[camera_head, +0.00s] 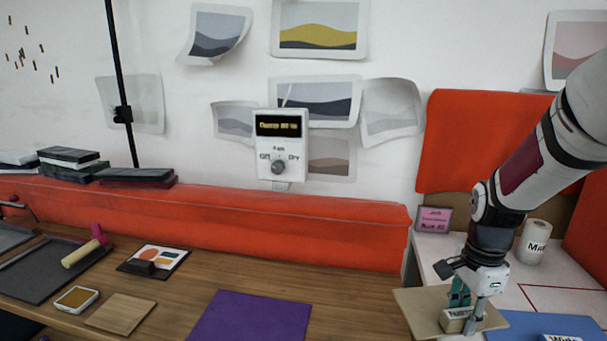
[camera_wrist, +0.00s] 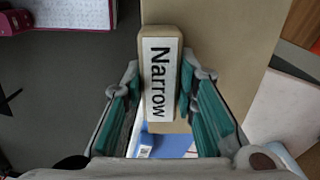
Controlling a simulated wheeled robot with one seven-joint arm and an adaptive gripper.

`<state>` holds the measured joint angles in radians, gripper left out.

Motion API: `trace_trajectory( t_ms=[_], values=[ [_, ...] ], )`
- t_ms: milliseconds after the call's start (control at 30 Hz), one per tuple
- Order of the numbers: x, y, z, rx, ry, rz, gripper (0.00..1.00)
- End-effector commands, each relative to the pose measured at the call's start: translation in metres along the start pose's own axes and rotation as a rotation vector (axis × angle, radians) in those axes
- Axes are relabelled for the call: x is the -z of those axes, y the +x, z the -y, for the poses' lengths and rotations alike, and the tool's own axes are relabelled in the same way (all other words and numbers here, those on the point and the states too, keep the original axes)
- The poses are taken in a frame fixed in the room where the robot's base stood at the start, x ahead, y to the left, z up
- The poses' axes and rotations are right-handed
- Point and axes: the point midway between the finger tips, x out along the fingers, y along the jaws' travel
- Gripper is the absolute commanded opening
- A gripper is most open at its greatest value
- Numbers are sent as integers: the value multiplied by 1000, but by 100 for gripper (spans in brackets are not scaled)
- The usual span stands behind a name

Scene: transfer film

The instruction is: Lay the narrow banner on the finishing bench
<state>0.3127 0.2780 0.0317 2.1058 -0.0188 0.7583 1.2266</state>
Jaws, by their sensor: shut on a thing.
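My gripper (camera_head: 466,306) is at the lower right, pointing down, with its fingers on either side of a tan block labelled "Narrow" (camera_wrist: 159,78). The block sits on a flat tan banner (camera_head: 418,309), which extends up the wrist view (camera_wrist: 220,50). The banner is roughly level near the left edge of a white-topped bench (camera_head: 520,280) with red lines on it. I cannot tell whether the banner touches the bench. A blue sheet (camera_head: 560,325) with a block labelled "Wide" (camera_head: 562,338) is right of my gripper, partly cut off.
A white roll (camera_head: 534,242) and a pink sign (camera_head: 433,220) stand at the back of the white bench. A wooden bench (camera_head: 180,300) on the left holds a purple sheet (camera_head: 250,318), a roller (camera_head: 84,252), an ink pad (camera_head: 76,299) and a print (camera_head: 154,260). An orange panel (camera_head: 470,140) rises behind.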

Motion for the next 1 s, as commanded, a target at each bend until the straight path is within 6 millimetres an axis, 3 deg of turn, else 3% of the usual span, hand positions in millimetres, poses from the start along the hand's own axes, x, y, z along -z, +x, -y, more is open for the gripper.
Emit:
trace_trajectory(
  t_ms=[267, 700, 1000],
  values=[
    [-24, 24, 20, -4, -352, -2, 0],
    [-94, 86, 58, -1, -1265, 2, 0],
    [-113, 100, 65, 4, -1496, 1, 0]
  ],
)
